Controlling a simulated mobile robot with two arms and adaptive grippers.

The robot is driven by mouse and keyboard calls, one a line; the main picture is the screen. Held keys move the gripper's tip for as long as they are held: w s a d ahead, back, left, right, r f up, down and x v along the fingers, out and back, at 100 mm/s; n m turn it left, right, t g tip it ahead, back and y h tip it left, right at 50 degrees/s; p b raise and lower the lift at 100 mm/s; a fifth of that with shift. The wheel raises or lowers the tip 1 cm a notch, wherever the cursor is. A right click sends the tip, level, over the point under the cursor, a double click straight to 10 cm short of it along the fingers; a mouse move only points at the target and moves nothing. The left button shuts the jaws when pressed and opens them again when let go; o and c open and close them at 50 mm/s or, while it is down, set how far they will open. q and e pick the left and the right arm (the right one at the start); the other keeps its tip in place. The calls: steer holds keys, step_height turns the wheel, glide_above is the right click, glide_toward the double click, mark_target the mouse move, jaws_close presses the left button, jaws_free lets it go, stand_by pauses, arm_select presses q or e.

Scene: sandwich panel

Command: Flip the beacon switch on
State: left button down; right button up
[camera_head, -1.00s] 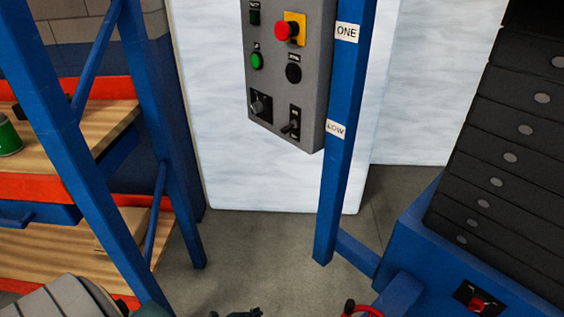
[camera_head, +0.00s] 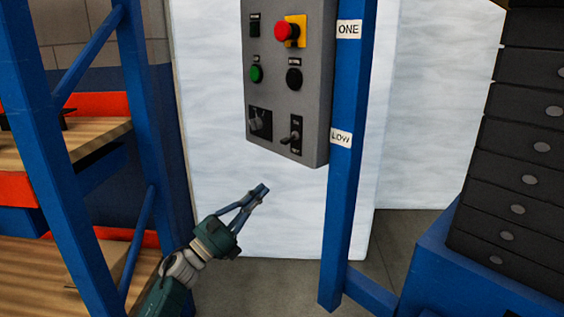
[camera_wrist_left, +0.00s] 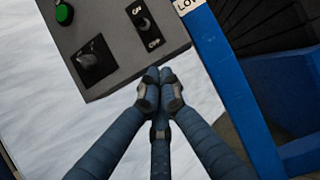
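The grey control panel (camera_head: 288,90) is mounted on a blue post. A toggle switch with a black plate (camera_head: 292,136) sits at its lower right; in the left wrist view the plate (camera_wrist_left: 144,27) reads ON above and OFF below. I cannot tell which way its lever points. My left gripper (camera_head: 264,189) is below the panel, apart from it, with its fingertips together and nothing between them. In the left wrist view the fingertips (camera_wrist_left: 158,75) meet just below the panel's lower edge. My right gripper is not in view.
A black rotary knob (camera_head: 259,122), a green button (camera_head: 256,74), a black button (camera_head: 294,78) and a red emergency stop (camera_head: 286,31) share the panel. A blue rack (camera_head: 138,110) stands left, and stacked black plates (camera_head: 520,150) stand right.

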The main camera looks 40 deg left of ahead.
mark_target(289, 140)
arm_select(q)
steer(key=x, duration=0.9)
steer(key=shift+w+r, duration=0.15)
steer(key=shift+w, duration=0.15)
step_height(289, 140, up, 4)
steer(key=shift+s+f+p, duration=0.1)
steer(key=shift+s+p, duration=0.05)
steer(key=shift+p, duration=0.55)
